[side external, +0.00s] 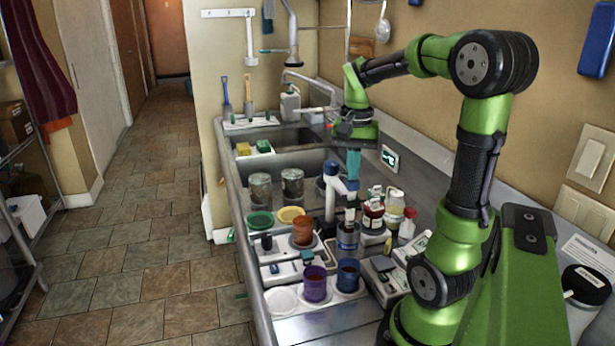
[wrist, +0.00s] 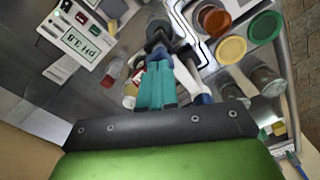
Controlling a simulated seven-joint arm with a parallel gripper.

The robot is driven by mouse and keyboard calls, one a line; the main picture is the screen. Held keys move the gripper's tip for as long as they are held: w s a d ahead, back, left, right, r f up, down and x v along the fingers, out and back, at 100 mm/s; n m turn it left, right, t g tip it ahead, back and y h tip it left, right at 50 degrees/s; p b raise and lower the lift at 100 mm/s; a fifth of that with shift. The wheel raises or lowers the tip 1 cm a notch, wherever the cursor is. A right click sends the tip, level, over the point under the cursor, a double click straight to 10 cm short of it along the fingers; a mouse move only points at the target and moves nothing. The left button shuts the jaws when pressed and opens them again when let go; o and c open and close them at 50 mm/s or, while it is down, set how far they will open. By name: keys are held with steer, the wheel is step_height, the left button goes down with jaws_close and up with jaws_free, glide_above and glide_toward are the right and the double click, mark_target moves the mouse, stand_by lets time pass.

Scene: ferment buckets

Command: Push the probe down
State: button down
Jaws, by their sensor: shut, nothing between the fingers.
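The probe (side external: 350,213) hangs upright from the white arm of a stand (side external: 331,200) with a blue top. Its lower end is at a clear jar (side external: 347,236) with dark contents; how deep it sits I cannot tell. My gripper (side external: 353,176) points straight down with its teal fingers shut and empty, just above the probe holder's blue end. In the wrist view my gripper (wrist: 157,64) has its fingertips at or just above the probe top, and they hide part of it. Whether they touch it I cannot tell. A meter (wrist: 82,42) shows pH 3.8.
Bottles (side external: 373,214) stand close to the right of the stand. An orange cup (side external: 303,231), a purple cup (side external: 315,283) and a blue cup (side external: 347,276) stand in front. Glass jars (side external: 292,186), a green dish (side external: 259,222) and a yellow dish (side external: 291,215) are left. Sinks lie behind.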

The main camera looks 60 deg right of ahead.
steer(key=shift+f, duration=0.85)
steer(key=shift+r, duration=2.6)
